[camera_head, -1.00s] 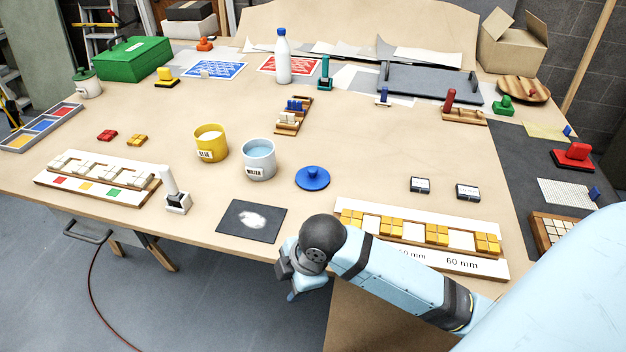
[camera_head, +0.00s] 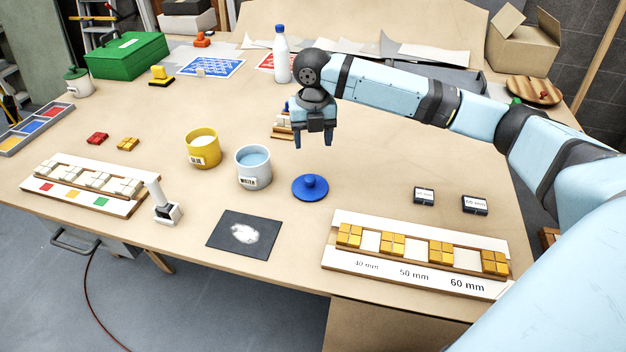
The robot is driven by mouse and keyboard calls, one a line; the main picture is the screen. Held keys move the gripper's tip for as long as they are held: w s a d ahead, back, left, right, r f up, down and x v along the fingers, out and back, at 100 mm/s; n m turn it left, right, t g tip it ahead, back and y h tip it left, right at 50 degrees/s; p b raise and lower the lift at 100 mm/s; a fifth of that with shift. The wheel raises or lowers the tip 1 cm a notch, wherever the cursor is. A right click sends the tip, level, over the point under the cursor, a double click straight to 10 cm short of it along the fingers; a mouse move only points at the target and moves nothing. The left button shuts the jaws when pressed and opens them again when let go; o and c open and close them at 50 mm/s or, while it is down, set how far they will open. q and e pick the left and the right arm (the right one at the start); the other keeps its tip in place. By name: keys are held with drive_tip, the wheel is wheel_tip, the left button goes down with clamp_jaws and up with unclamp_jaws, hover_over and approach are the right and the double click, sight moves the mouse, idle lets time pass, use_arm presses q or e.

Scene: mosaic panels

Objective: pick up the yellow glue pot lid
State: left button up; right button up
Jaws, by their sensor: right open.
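The yellow glue pot (camera_head: 203,149) stands open at mid-table with pale glue inside and a "GLUE" label. I cannot make out a yellow lid on it or near it. A round blue lid with a knob (camera_head: 310,187) lies flat on the table to the right of the water pot. My right gripper (camera_head: 314,142) points down, open and empty, in the air behind the blue lid in the picture. My left gripper is not in view.
A wooden rack (camera_head: 282,133) is partly hidden behind my right gripper. A white bottle (camera_head: 281,58) stands further back. A yellow stamp-like block (camera_head: 161,76) sits at back left. A tile panel (camera_head: 425,285) and a dark mat (camera_head: 215,236) lie in front.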

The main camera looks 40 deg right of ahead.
hover_over(310, 178)
drive_tip(key=f, duration=0.8)
drive_tip(key=shift+s, duration=0.4)
drive_tip(key=f, duration=0.3)
drive_tip(key=w+f, duration=0.1)
drive_tip(key=f, duration=0.1)
drive_tip(key=shift+s, duration=0.1)
drive_tip(key=c, duration=1)
